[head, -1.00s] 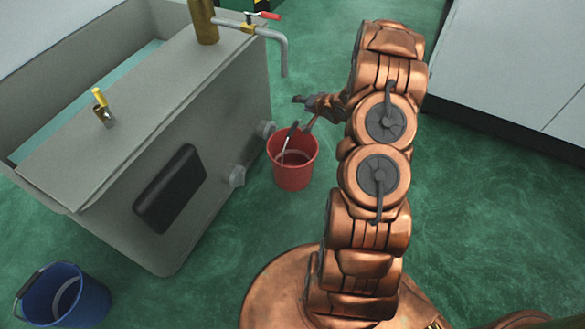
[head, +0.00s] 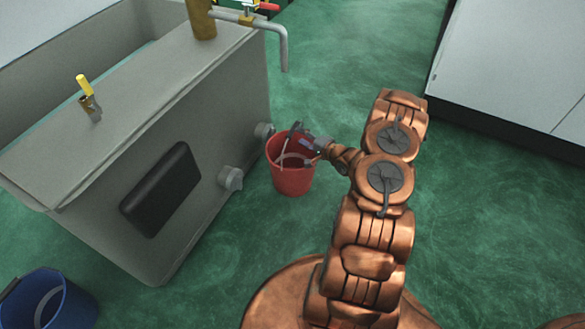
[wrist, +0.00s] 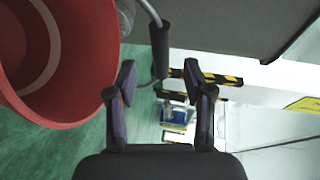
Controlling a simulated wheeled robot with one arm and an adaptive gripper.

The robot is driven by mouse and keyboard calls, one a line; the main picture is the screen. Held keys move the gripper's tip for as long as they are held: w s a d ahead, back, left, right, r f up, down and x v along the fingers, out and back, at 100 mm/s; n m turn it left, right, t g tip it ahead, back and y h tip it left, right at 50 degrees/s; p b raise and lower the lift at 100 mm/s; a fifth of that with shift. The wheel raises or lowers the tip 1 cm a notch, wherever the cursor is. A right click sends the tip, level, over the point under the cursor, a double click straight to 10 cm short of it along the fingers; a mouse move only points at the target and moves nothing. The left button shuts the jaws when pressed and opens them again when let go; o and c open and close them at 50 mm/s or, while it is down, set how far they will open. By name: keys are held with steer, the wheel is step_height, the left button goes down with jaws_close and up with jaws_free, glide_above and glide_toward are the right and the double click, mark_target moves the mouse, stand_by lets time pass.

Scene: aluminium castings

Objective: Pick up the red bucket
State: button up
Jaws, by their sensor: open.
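The red bucket (head: 291,180) stands upright on the green floor in the head view, beside the grey tank. It also fills the upper left of the wrist view (wrist: 88,95), with its open mouth showing. Its raised handle has a dark grip (wrist: 160,52), which appears ahead of the fingers in the wrist view, near the gap between them. My gripper (head: 297,132) is over the bucket's rim in the head view. In the wrist view my gripper (wrist: 168,80) has its fingers spread, with nothing held between them. Whether a finger touches the handle I cannot tell.
The grey tank (head: 140,150) with knobs and a bent pipe (head: 284,45) is close on the bucket's left. A blue bucket (head: 75,305) stands at the lower left. A white-topped unit (head: 510,60) is at the upper right. Green floor is open between.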

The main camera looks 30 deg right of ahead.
mark_target(292, 132)
steer(key=shift+b+x, duration=0.9)
steer(key=shift+x, duration=1.9)
jaws_close()
